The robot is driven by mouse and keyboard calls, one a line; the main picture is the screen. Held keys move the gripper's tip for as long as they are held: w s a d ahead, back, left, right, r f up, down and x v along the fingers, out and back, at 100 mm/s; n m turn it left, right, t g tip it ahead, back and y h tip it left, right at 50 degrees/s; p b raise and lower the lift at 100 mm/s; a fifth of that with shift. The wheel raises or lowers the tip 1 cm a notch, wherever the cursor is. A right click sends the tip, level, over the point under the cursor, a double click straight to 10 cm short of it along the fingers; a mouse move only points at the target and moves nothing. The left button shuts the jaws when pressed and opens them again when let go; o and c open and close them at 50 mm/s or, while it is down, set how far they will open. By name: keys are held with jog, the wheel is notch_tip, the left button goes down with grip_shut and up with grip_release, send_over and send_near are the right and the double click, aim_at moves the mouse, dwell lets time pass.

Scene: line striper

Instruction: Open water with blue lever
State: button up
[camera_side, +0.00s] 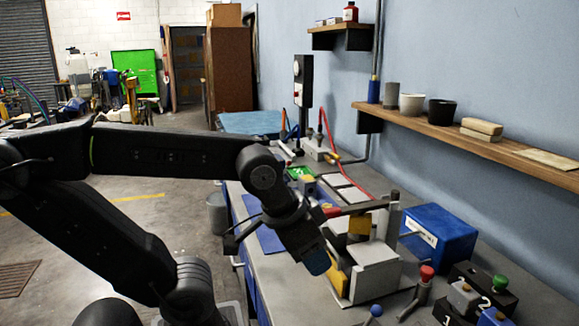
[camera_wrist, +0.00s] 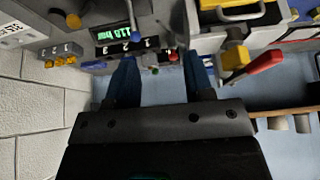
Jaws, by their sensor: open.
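My gripper (camera_side: 317,263) hangs over the bench in the side view, pointing down toward the right. In the wrist view my gripper (camera_wrist: 158,60) is open, with its two blue fingers apart and nothing held between them. A lever with a blue ball knob (camera_side: 375,310) stands at the bottom of the side view, to the right of and below the gripper. In the wrist view a blue knob (camera_wrist: 135,37) on a grey stem appears beyond the fingertips, nearer the left finger. The gripper is apart from the blue lever in the side view.
A red-knobbed lever (camera_side: 427,272) and a block with a green knob (camera_side: 500,282) stand to the right. A blue box (camera_side: 440,235) sits behind. A red handle (camera_wrist: 258,65) lies right of the fingers. A green display (camera_wrist: 116,32) shows in the wrist view.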

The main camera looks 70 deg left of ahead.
jog(key=a+r+n+t, duration=0.1)
jog(key=a+r+n, duration=0.3)
jog(key=n, duration=1.4)
jog(key=w+a+r+n+t, duration=0.1)
jog(key=a+r+n, duration=0.4)
jog(key=a+n, duration=0.5)
jog(key=shift+a+n+t, duration=0.4)
jog(key=shift+n+t, duration=0.4)
jog(key=shift+n, duration=3.1)
jog(key=shift+w, duration=0.1)
jog(key=d+f+m+g, duration=0.1)
jog(key=d+f+m, duration=0.3)
jog(key=m, duration=1.4)
jog(key=s+d+f+m+g, duration=0.1)
jog(key=d+f+m, duration=0.4)
jog(key=d+m, duration=0.5)
jog(key=m+g, duration=0.1)
jog(key=m, duration=0.6)
jog(key=shift+d+m+g, duration=0.3)
jog(key=shift+d+m, duration=0.1)
